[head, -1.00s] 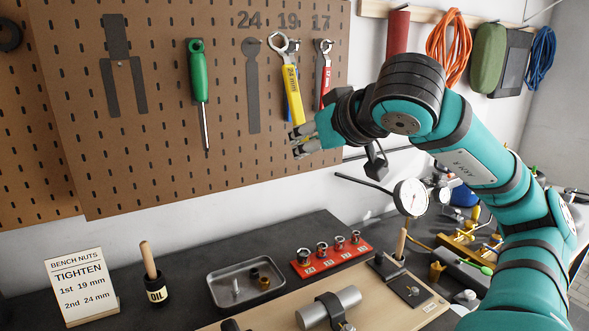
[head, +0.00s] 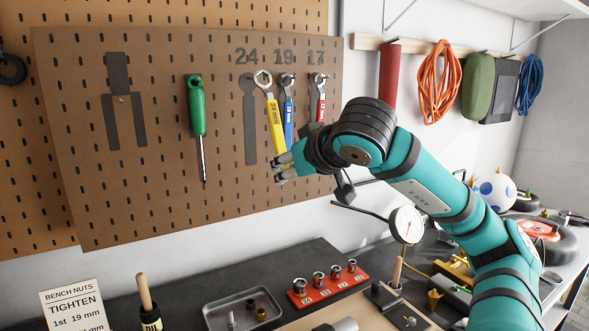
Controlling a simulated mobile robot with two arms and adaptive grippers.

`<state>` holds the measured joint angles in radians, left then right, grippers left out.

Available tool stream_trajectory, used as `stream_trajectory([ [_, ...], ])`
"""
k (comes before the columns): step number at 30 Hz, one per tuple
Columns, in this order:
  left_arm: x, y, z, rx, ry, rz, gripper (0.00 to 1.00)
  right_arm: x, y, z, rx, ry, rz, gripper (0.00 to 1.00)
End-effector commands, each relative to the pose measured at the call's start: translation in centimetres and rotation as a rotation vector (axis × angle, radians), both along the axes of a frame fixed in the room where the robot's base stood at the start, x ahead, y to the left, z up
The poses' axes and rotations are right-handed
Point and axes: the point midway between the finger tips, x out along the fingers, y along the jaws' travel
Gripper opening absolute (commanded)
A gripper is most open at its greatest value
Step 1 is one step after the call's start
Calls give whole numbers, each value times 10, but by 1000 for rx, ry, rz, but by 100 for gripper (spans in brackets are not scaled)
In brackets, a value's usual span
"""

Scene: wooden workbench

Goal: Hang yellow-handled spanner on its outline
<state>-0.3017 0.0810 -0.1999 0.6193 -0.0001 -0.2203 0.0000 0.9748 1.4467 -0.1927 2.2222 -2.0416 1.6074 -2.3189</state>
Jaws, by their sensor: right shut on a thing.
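The yellow-handled spanner (head: 275,118) is upright with a slight tilt, its ring end at the top. My right gripper (head: 283,168) is shut on the lower end of its handle. The spanner is in front of the pegboard, between the dark spanner outline (head: 249,125) under the number 24 and the blue-handled spanner (head: 288,112) under 19. The outline is bare and lies just left of the yellow spanner. I cannot tell the gap between spanner and board.
A red-handled spanner (head: 319,100) hangs under 17, close to my right arm. A green screwdriver (head: 196,115) hangs left of the outline. Below are a metal tray (head: 243,308), a red socket rack (head: 328,284) and a dial gauge (head: 407,225).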

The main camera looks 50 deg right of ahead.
Motion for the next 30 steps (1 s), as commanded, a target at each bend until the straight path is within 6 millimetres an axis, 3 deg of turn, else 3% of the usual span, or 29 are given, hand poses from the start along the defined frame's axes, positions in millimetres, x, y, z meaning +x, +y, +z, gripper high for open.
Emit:
stream_trajectory([
  [18,2,-3,14,-3,-3,1,48,36,-11,-1,1,1,1,0],
  [30,2,-2,24,-3,-3,1,48,49,-16,-3,-2,1,0,0],
])
